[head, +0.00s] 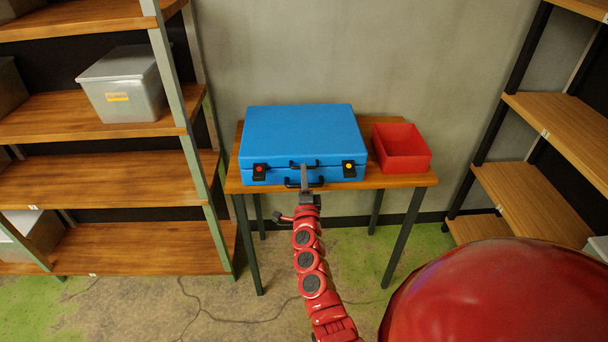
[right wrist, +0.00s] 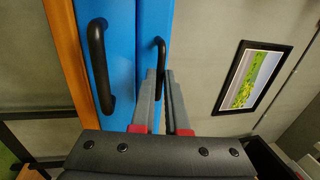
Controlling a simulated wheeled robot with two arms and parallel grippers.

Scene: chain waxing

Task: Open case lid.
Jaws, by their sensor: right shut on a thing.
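The blue case (head: 303,135) lies flat on the small wooden table, its lid (head: 300,125) down. Its front has a black latch with a red button (head: 259,171) on the left and one with a yellow button (head: 349,168) on the right. Two black handles sit at the front middle: an upper one on the lid (right wrist: 159,52) and a lower one on the base (right wrist: 97,60). My right gripper (head: 304,170), also in the right wrist view (right wrist: 162,75), is shut on the lid handle, which its fingers partly hide. My left gripper is not in view.
A red open bin (head: 402,148) stands right of the case on the table (head: 375,181). Wooden shelving stands at left (head: 110,182) and right (head: 530,205). A grey wall is close behind the table.

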